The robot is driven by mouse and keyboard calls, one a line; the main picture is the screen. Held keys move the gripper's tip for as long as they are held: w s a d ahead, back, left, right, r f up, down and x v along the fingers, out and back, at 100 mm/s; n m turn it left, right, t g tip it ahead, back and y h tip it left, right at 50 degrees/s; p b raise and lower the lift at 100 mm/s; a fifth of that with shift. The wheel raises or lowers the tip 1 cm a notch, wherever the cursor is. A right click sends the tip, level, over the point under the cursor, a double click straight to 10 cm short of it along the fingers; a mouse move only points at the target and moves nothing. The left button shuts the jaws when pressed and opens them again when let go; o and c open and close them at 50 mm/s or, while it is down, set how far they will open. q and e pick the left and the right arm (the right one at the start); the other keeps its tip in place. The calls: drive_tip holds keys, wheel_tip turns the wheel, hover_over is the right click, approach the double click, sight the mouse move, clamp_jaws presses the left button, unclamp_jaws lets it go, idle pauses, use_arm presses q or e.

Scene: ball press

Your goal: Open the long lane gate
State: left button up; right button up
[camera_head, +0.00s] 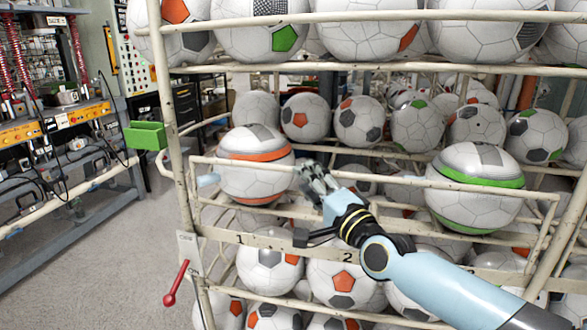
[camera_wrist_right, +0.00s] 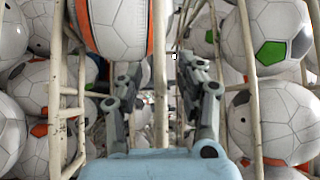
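The long lane gate appears to be the long cream bar (camera_head: 400,179) across the front of the rack's middle lane. A ball with an orange band (camera_head: 256,165) and a ball with a green band (camera_head: 475,188) sit behind it. My right gripper (camera_head: 311,178) is at the bar, just right of the orange-banded ball. In the right wrist view its two fingers (camera_wrist_right: 160,98) are apart, with a cream bar (camera_wrist_right: 160,60) between them; I cannot tell whether they touch it. My left gripper is not in view.
The cream rack (camera_head: 182,130) holds many balls above, behind and below. A lower rail (camera_head: 270,240) has numbers 1 and 2. A red lever (camera_head: 176,284) hangs at the rack's left post. A green bin (camera_head: 145,135) is to the left; the floor (camera_head: 100,265) there is clear.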

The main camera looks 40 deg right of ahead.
drive_tip(key=w, duration=0.5)
drive_tip(key=shift+d+r+b, duration=0.25)
drive_tip(key=shift+r+b, duration=0.05)
drive_tip(key=shift+r, duration=0.05)
drive_tip(key=shift+c, duration=0.2)
clamp_jaws()
drive_tip(key=shift+f, duration=0.1)
